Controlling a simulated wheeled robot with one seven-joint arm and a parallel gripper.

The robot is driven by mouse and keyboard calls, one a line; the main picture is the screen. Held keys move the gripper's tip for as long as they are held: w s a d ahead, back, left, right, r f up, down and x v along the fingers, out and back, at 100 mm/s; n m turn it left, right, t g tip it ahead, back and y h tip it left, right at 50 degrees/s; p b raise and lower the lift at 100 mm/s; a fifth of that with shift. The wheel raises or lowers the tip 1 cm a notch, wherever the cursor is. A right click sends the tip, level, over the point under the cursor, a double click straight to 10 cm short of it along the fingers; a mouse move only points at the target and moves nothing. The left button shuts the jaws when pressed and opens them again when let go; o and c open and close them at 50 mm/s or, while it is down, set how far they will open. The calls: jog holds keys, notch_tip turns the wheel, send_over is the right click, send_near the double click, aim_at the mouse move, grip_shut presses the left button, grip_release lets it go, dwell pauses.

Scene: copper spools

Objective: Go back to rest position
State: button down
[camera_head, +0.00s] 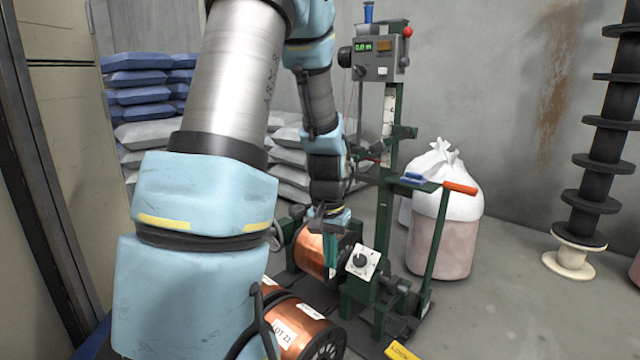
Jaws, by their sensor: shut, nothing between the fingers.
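My arm comes in from the lower left and reaches across the picture, bending down over the green winding machine (384,215). My gripper (331,251) points downward, shut and empty. In this view it overlaps the copper spool (309,252) mounted in the machine; I cannot tell whether it touches it. A second copper spool (305,311) with a white label lies at the bottom, partly hidden behind my arm.
The machine carries a grey control box (378,68) with a lit display and an orange-handled lever (460,187). A tied white sack (447,195) stands to its right. Stacked bags (148,95) stand at the back left. A black spool rack (598,165) stands right; floor between is clear.

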jog(key=s+a+r+n, duration=0.3)
jog(key=s+a+r, duration=0.2)
jog(key=s+a, duration=0.45)
notch_tip(320, 180, up, 34)
jog(key=p, duration=3.4)
jog(key=shift+s+d+r+n+t, duration=0.15)
jog(key=shift+s+d+n+t, duration=0.05)
jog(key=shift+d+n+t, duration=0.1)
